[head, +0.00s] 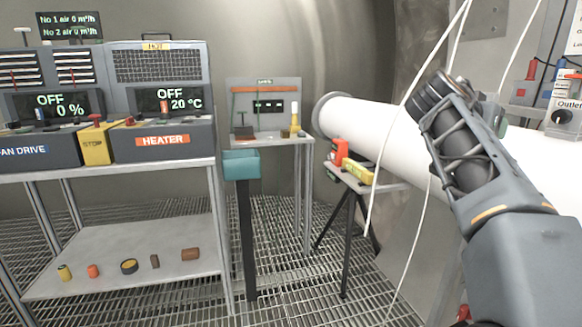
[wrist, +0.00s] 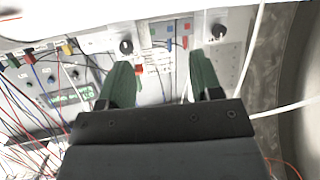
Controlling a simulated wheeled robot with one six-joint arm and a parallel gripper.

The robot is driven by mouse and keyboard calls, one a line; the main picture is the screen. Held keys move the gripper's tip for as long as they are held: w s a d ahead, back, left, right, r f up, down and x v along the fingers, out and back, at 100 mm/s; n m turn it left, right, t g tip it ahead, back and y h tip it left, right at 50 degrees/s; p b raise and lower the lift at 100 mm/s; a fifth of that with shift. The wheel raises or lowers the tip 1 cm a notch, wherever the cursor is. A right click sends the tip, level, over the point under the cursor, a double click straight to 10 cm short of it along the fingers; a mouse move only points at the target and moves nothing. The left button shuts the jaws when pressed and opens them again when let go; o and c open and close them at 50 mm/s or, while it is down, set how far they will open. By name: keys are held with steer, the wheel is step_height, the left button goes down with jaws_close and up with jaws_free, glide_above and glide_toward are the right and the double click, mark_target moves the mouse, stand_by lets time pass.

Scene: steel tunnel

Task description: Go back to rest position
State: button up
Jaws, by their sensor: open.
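My gripper (wrist: 162,62) shows in the wrist view with its two green fingers apart and nothing between them. Beyond the fingers is a grey panel (wrist: 150,90) with black knobs, coloured sockets and cables; I cannot tell the exact gap to it. In the head view my arm rises from the lower right and bends in front of the white pipe (head: 375,122). The gripper itself is mostly hidden behind the arm there.
White cables (head: 404,130) hang close to the arm. The fan drive and heater bench (head: 190,162) stands at left, with several small parts on its lower shelf (head: 130,240). A small stand (head: 362,186) holds red and yellow items. Grating floor is open at centre.

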steer(key=s+a+f+n+g+y+p, duration=0.1)
steer(key=s+a+f+n+y+p, duration=0.3)
steer(key=a+p, duration=0.3)
steer(key=s+a+f+n+g+y+p, duration=0.1)
steer(key=s+a+f+n+y+p, duration=0.3)
steer(key=s+a+p, duration=0.3)
steer(key=s+a+f+n+g+y+p, duration=0.1)
steer(key=s+a+f+n+y+p, duration=0.2)
steer(key=a+p, duration=0.5)
steer(key=s+n+y+p, duration=0.1)
steer(key=s+y+p, duration=0.1)
steer(key=shift+s+f+p, duration=0.2)
steer(key=shift+f+p, duration=0.15)
steer(key=shift+f, duration=0.05)
steer(key=shift+c, duration=0.4)
